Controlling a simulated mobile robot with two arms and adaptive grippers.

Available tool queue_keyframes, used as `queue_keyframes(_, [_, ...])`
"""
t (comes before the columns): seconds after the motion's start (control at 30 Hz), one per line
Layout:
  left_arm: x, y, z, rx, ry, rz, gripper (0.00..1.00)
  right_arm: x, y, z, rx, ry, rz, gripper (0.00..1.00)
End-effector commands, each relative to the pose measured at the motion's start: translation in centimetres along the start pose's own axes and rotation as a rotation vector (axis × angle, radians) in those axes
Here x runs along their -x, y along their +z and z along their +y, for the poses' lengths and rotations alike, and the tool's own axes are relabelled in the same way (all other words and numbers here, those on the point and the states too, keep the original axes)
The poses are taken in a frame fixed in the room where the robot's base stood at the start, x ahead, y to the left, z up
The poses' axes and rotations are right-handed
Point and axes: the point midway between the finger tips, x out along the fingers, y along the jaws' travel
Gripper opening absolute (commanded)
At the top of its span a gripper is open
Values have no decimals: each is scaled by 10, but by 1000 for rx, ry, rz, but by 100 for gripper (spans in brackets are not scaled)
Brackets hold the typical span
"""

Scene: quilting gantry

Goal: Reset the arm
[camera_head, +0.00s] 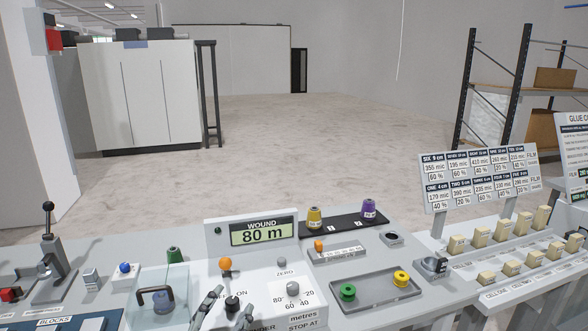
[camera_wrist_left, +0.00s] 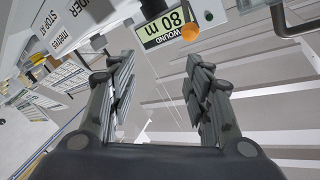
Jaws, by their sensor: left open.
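My left gripper (camera_head: 231,304) is at the bottom middle of the head view, over the front of the winder panel. Its two fingers are spread with nothing between them. The left wrist view shows the same open fingers (camera_wrist_left: 160,70). A display (camera_head: 263,233) reads "WOUND 80 m" behind it; it also shows in the wrist view (camera_wrist_left: 166,25). An orange ball knob (camera_head: 225,264) stands below the display and shows in the wrist view (camera_wrist_left: 190,33). A "STOP AT" dial (camera_head: 293,289) is to the right. My right gripper is not in view.
A clear box with a dark handle (camera_head: 155,294) stands to the left, and a lever (camera_head: 50,238) beyond it. Yellow and purple spools (camera_head: 369,209) sit on a black strip. Green and yellow spools (camera_head: 401,278) lie in a grey tray. Cream switches (camera_head: 511,268) line the right panel.

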Motion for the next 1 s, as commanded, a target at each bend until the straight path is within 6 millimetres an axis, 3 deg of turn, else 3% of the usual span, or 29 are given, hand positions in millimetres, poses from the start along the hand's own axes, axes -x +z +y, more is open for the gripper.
queue_keyframes(0.03, [13,35,9,57,29,-119,46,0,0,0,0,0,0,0])
queue_keyframes(0.1, [34,80,22,129,67,-280,46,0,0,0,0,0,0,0])
queue_keyframes(0.2, [73,136,42,220,122,-499,46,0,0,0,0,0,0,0])
queue_keyframes(0.3, [117,178,62,295,175,-694,46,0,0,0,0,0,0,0])
queue_keyframes(0.5, [205,230,93,405,266,-1014,46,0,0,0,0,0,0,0])
queue_keyframes(0.63, [262,247,109,460,321,-1195,46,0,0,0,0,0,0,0])
queue_keyframes(0.87, [240,301,142,451,331,-1209,46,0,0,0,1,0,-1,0])
queue_keyframes(1.0, [234,342,168,448,341,-1227,46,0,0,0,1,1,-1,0])
